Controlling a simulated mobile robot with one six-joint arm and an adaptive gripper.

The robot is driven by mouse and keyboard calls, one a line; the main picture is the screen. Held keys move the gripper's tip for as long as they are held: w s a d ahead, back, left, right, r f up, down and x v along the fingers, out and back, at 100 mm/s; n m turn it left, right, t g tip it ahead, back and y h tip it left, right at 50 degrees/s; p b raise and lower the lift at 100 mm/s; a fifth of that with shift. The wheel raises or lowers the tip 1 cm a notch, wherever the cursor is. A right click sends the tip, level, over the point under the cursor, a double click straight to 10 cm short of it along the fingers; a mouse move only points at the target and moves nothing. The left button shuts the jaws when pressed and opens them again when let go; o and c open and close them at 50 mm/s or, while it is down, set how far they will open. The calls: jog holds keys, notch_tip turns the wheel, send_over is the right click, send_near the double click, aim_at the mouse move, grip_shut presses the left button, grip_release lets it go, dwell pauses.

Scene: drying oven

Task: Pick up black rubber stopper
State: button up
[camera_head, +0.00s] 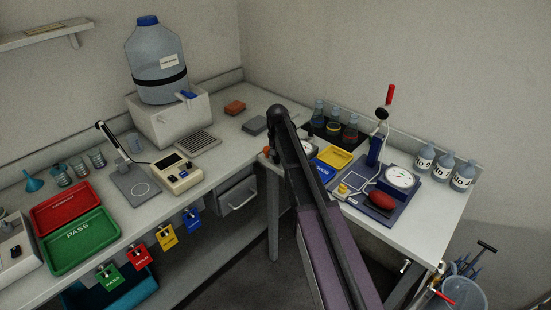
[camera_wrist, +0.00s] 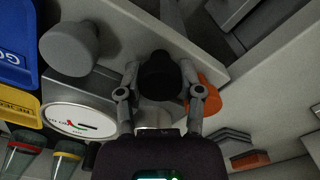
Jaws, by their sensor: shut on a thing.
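The black rubber stopper (camera_wrist: 160,80) is dark and rounded and sits between the two fingers of my gripper (camera_wrist: 159,72) in the wrist view. The fingers are closed on it from both sides. I cannot tell whether it touches the bench or is held above it. A larger grey stopper (camera_wrist: 68,48) stands apart to the left. An orange stopper (camera_wrist: 208,96) is close to the right finger and partly hidden by it. In the head view my arm hides the gripper and the black stopper.
A white round dial (camera_wrist: 78,118) is left of my gripper. Blue (camera_head: 322,171) and yellow (camera_head: 336,158) trays lie on the right bench, with dark-cased bottles (camera_head: 333,128) behind. The bench edge runs close by my gripper.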

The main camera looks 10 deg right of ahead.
notch_tip(320, 180, up, 4)
jog(key=p, duration=0.3)
jog(key=shift+f+p, duration=0.25)
jog(key=shift+p, duration=0.1)
jog(key=s+r+p, duration=0.1)
jog(key=s, duration=1.5)
jog(key=shift+a+r, duration=0.2)
jog(key=shift+a, duration=0.05)
jog(key=shift+r+p, duration=0.2)
jog(key=shift+p, duration=0.15)
jog(key=shift+r+p, duration=1.55)
jog(key=shift+s, duration=0.1)
